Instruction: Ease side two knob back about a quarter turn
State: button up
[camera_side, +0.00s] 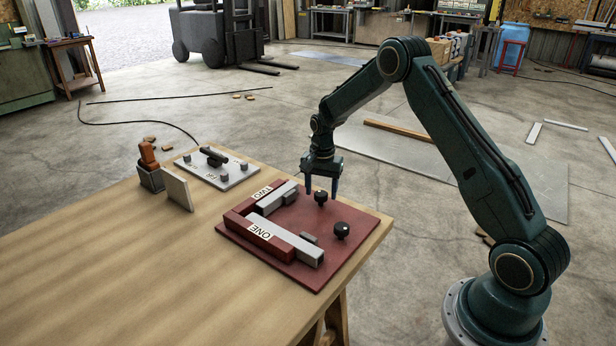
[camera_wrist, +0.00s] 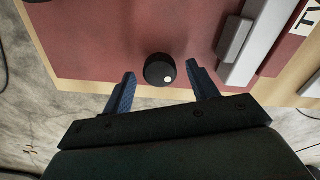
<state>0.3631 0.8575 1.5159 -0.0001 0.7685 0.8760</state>
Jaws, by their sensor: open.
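The red panel (camera_side: 285,265) lies on the wooden table and bears two grey bars in red holders, labelled ONE (camera_side: 261,233) and TWO (camera_side: 262,193). The side two knob (camera_side: 320,198) is a black round knob near the panel's far right edge. It also shows in the wrist view (camera_wrist: 159,68), with a white dot low on its right. The side one knob (camera_side: 341,230) stands nearer the front. My gripper (camera_side: 321,192) is open at the side two knob. In the wrist view its blue fingers (camera_wrist: 160,86) stand either side of the knob, with gaps showing.
A grey bar (camera_wrist: 262,40) lies to the right of the knob in the wrist view. A grey plate (camera_side: 232,176) with a black handle, an upright pale board (camera_side: 176,189) and a box with an orange-brown item (camera_side: 149,168) stand farther back. The table's front left is clear.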

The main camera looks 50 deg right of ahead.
jog(key=shift+f, duration=0.25)
jog(key=shift+c, duration=0.5)
jog(key=c, duration=0.9)
